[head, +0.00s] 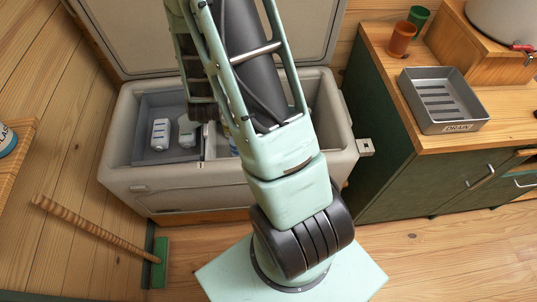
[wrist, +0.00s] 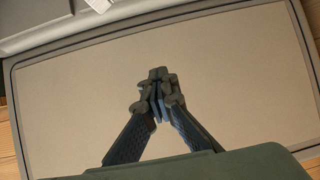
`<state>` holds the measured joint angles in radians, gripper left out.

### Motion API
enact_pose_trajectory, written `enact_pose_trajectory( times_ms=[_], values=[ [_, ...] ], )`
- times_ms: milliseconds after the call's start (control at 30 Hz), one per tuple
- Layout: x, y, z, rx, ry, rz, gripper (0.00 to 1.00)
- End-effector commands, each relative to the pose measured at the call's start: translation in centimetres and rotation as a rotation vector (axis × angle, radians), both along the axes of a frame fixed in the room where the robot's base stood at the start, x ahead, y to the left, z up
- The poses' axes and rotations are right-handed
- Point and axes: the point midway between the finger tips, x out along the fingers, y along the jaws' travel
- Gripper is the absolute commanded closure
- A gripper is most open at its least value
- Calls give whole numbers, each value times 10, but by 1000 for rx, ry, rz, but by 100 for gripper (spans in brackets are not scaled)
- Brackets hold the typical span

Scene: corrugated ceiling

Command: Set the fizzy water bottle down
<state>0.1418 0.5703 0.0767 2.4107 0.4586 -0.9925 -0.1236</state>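No bottle that I can clearly name as the fizzy water bottle is in view. In the head view, a thing with blue and yellow markings (head: 226,128) shows in the chest, mostly hidden behind my arm. My gripper (wrist: 157,82) has its fingertips together in the wrist view, with nothing visible between them. The chest's open lid (wrist: 230,75) fills the view beyond the fingers. In the head view my arm hides much of the chest (head: 150,202), and the gripper there is dark and hard to make out.
A grey tray (head: 146,103) inside the chest's left side holds two white objects (head: 160,134). At right, a counter (head: 395,62) carries a metal drain tray (head: 443,128), an orange cup (head: 402,38) and a green cup (head: 419,16). A broom (head: 100,230) is at lower left.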

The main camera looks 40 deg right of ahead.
Motion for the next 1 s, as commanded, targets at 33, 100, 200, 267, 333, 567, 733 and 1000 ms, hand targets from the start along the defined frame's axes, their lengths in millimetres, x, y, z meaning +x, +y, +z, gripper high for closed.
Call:
enact_pose_trajectory(
  times_ms=[33, 100, 200, 267, 333, 567, 733, 1000],
  values=[
    [1, -12, -6, 0, -4, -50, 100],
    [-1, -29, -7, 2, -4, -122, 100],
    [-6, -51, -10, 1, -1, -227, 100],
    [-10, -64, -12, 2, -2, -291, 100],
    [-16, -78, -15, 3, -1, -365, 100],
    [-44, -115, -30, 2, 0, -620, 100],
    [-73, -133, -51, 0, 3, -829, 100],
    [-124, -135, -99, -2, 6, -1177, 100]
  ],
)
